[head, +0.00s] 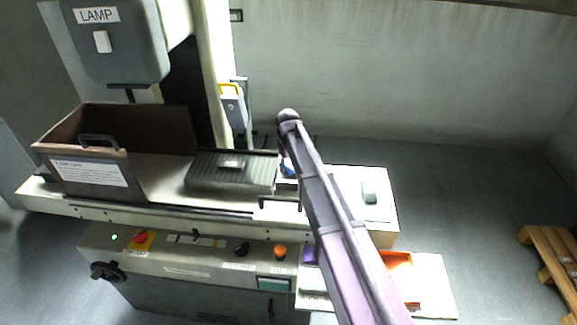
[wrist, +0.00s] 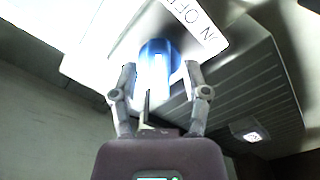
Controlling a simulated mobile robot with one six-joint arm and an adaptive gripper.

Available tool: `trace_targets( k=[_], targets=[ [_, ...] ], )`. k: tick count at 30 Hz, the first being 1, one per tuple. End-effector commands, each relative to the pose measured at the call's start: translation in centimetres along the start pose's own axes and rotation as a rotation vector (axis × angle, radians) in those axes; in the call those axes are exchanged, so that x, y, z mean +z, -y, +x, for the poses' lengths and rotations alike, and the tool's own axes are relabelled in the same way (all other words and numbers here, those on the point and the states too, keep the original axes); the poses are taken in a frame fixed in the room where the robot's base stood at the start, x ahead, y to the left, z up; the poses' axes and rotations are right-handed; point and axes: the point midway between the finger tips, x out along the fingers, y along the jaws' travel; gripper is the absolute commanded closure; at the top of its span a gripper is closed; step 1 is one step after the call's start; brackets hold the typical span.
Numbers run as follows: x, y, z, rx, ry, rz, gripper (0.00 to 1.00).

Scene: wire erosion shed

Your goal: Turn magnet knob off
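The blue magnet knob (wrist: 158,62) shows in the wrist view, on the pale end face of the ribbed magnet block (wrist: 245,90). A white label (wrist: 195,22) beside it reads "OFF" and part of "ON", tilted in the picture. My gripper (wrist: 160,68) has its two fingers apart, one on each side of the knob. A small gap seems to show at each fingertip; contact is not clear. In the head view a bit of the blue knob (head: 288,167) shows at the right end of the ribbed block (head: 205,178); my arm hides the gripper.
A brown open guard box (head: 135,163) stands left of the block on the machine bed. A panel with a red switch (head: 141,238) and an orange button (head: 280,252) is below. A white surface (head: 350,183) and an orange tray (head: 398,268) lie right. A pallet (head: 552,262) stands far right.

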Motion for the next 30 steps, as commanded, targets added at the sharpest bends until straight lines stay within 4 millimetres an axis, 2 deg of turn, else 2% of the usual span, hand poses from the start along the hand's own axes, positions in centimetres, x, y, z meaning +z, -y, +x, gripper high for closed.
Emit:
trace_targets(
  k=[17, 30],
  targets=[
    [-0.05, -0.04, -0.02, 0.001, -0.001, 0.046, 0.4],
    [-0.05, -0.04, -0.02, 0.001, -0.001, 0.296, 0.4]
  ],
)
